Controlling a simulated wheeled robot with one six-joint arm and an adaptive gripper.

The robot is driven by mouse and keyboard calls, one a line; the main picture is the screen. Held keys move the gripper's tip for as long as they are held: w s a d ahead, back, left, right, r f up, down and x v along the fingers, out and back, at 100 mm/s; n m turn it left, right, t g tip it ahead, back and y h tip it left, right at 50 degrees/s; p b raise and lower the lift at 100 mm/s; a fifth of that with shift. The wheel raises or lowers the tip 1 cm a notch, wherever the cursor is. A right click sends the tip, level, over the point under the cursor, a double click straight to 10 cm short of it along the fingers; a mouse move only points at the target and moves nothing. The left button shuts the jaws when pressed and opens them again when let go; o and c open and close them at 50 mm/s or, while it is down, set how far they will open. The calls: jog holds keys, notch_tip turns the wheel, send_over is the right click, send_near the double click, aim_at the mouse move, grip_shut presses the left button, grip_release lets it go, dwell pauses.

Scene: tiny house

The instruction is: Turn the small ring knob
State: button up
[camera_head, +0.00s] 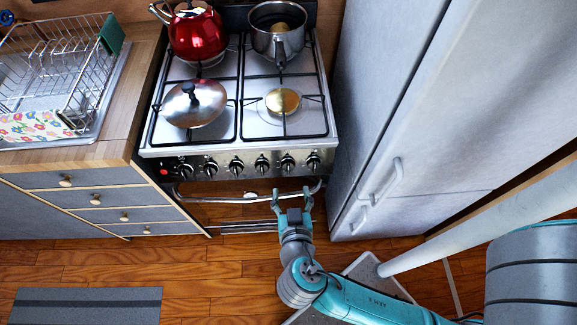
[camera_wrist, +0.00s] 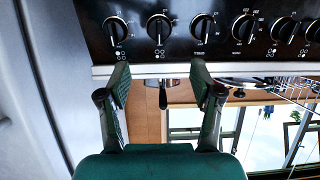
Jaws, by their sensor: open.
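A row of several black and silver stove knobs runs along the front panel of the stove, one of them a knob (camera_head: 262,163) near the middle. In the wrist view the knobs are at the top, with a knob (camera_wrist: 160,28) in line with the gap between my fingers. Small burner symbols sit beside the knobs; I cannot tell which one is the small ring knob. My gripper (camera_head: 292,194) is open and empty, in front of the stove and below the knob row. In the wrist view my gripper (camera_wrist: 159,76) has its fingers spread, apart from the knobs.
The oven handle bar (camera_head: 230,199) crosses the stove front by my gripper. A fridge (camera_head: 400,130) stands close on the right, and drawers (camera_head: 100,198) stand left. A red kettle (camera_head: 198,35), a pot (camera_head: 277,42) and a lidded pan (camera_head: 195,102) are on the stove.

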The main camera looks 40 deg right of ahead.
aim_at(288, 168)
jog(key=shift+r+x, duration=0.2)
jog(key=shift+x, duration=5.25)
jog(key=shift+d, duration=0.1)
jog(key=c, duration=1.1)
